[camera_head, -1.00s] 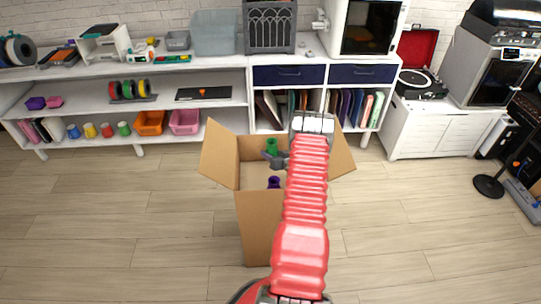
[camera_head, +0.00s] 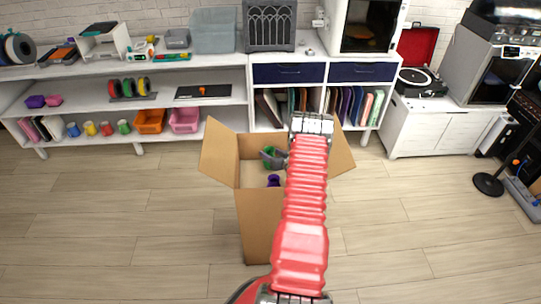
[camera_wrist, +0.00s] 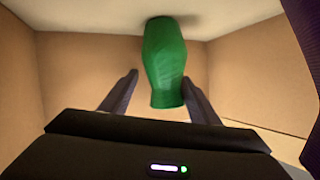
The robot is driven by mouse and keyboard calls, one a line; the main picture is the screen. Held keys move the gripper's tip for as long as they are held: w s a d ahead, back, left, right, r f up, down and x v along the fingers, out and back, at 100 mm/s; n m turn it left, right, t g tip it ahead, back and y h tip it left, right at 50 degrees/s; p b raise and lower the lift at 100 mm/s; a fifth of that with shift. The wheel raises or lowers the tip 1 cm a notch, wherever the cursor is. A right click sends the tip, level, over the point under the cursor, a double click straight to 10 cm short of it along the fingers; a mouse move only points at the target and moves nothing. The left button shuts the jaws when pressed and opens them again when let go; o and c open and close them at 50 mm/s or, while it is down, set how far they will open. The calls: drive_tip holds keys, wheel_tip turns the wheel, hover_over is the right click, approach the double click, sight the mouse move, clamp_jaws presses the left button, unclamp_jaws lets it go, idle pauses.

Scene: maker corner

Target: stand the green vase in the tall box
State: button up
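The green vase (camera_wrist: 165,62) is inside the tall cardboard box, between my gripper's fingers in the wrist view. Its far end meets the pale box floor, and its narrow end points toward the camera. My gripper (camera_wrist: 160,78) is open around it. A gap shows at the left finger; the right fingertip is at or very near the vase's side. In the head view only a bit of the vase (camera_head: 268,151) shows beside my gripper (camera_head: 271,160), within the opening of the tall box (camera_head: 258,225). My arm hides the box's right part.
A purple object (camera_head: 273,181) is in the box nearer the front. The box flaps (camera_head: 219,152) are spread outward. A white shelf unit (camera_head: 215,110) with bins and cups stands behind. The wooden floor around the box is clear.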

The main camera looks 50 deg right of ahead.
drive_tip(key=shift+o, duration=0.9)
drive_tip(key=shift+r, duration=0.1)
drive_tip(key=shift+r, duration=0.5)
drive_tip(key=v, duration=0.7)
drive_tip(key=shift+s, duration=0.2)
drive_tip(key=shift+a+r, duration=0.15)
drive_tip(key=shift+a, duration=0.05)
